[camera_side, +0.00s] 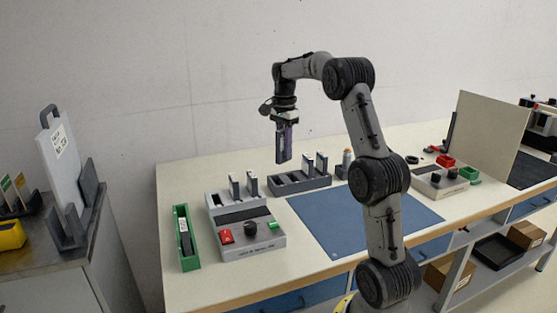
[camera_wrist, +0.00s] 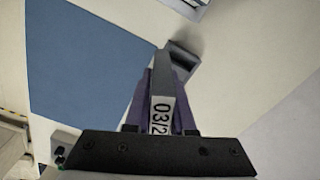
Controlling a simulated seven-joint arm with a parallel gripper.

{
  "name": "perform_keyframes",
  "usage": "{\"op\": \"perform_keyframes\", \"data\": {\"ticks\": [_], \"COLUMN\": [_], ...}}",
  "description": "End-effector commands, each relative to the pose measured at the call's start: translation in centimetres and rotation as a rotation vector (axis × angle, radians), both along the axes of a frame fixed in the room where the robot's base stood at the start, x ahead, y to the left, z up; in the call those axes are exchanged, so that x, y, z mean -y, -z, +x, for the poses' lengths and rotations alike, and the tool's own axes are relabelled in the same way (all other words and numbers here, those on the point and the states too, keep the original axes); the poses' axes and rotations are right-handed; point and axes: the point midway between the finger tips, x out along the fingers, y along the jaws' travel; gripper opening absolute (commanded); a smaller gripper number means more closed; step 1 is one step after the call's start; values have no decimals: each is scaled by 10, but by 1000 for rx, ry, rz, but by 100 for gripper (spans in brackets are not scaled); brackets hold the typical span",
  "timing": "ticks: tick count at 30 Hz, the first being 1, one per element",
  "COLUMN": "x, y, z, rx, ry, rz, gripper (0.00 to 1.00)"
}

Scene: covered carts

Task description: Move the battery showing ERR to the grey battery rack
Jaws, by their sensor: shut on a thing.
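My gripper (camera_side: 286,132) is raised above the back of the table and shut on a slim grey battery (camera_side: 282,156), which hangs upright, apart from everything below. In the wrist view, my gripper (camera_wrist: 164,108) holds the battery (camera_wrist: 163,118) between its fingers; a white label on it reads "03/2", partly cut off. No ERR display can be read in either view. A dark grey rack (camera_side: 287,189) stands just below and right of the held battery, with batteries (camera_side: 321,162) upright toward its right end and room at its left.
A light grey charger (camera_side: 254,241) with upright batteries (camera_side: 234,186) and a red button stands left of the blue mat (camera_side: 345,222). A green rack (camera_side: 181,257) holding one dark battery is at the far left. A beige panel (camera_side: 488,135) stands at right.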

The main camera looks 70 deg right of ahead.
Motion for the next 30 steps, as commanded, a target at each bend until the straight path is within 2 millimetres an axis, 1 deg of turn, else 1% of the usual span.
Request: {"op": "perform_keyframes", "data": {"ticks": [1,3,9,16,20,23,27,30], "x": [-9,-20,-44,-59,-61,-58,-44,-29], "y": [-7,-12,-28,-36,-38,-42,-43,-38], "z": [-9,-20,-45,-61,-63,-59,-44,-30], "rx": [1,1,1,-1,-1,0,-2,-2], "ry": [0,0,0,-8,-81,-203,-445,-627], "rz": [-2,-1,0,0,0,0,1,2], "gripper": [0,0,0,0,0,0,0,0]}}
